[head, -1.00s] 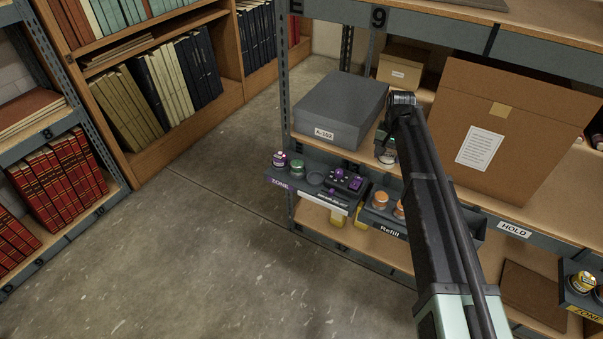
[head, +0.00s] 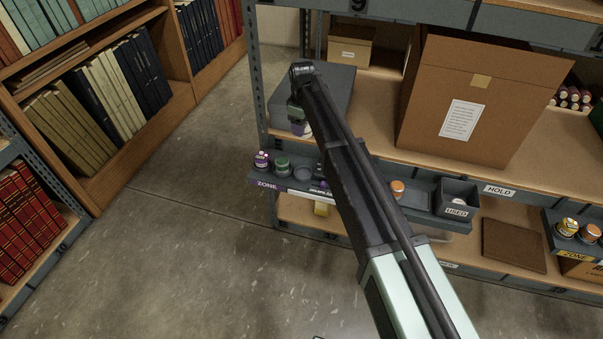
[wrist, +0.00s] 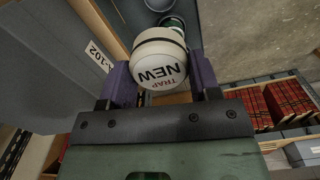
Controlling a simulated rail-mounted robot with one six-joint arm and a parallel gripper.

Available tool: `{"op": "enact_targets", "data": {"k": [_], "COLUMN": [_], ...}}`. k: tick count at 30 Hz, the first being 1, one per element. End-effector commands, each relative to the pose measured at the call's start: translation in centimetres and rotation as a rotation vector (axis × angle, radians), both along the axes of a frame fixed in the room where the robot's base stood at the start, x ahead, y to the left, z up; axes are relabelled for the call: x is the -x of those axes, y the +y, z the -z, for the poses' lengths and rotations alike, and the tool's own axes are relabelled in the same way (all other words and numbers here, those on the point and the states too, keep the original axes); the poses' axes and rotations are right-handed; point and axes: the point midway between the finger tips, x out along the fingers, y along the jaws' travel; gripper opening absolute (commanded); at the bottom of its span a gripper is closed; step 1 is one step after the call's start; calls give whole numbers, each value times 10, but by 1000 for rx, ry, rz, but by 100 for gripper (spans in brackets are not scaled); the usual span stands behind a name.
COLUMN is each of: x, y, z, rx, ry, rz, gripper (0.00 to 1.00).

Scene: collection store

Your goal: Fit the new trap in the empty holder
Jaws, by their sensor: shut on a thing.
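My gripper (head: 298,114) is shut on the new trap (wrist: 160,62), a white-capped round jar lettered "NEW TRAP" in the wrist view. The purple finger pads grip it on both sides. In the head view my gripper is in front of the grey box, above the zone tray (head: 264,184). The empty holder (head: 303,174), a round grey cup, sits in that tray to the right of a green-topped jar (head: 282,165) and a purple jar (head: 261,160). The trap is apart from the holder. My arm hides the right part of the tray.
The grey box (head: 335,95) stands on the shelf just behind my gripper. A large cardboard box (head: 490,80) stands to its right. An orange-topped jar (head: 397,188) and the USED bin (head: 458,198) are right of my arm. The floor in front is clear.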

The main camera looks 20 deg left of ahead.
Motion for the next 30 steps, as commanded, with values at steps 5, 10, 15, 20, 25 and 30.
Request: {"op": "enact_targets", "data": {"k": [5, 10, 15, 20, 25, 30], "x": [0, 0, 0, 0, 0, 0], "y": [0, 0, 0, 0, 0, 0], "z": [71, 130, 152, 155, 192, 190], "rx": [0, 0, 0, 0, 0, 0], "ry": [0, 0, 0, 0, 0, 0], "rz": [1, 2, 2, 2, 3, 3], "gripper": [34, 34, 34, 34, 34, 34]}}
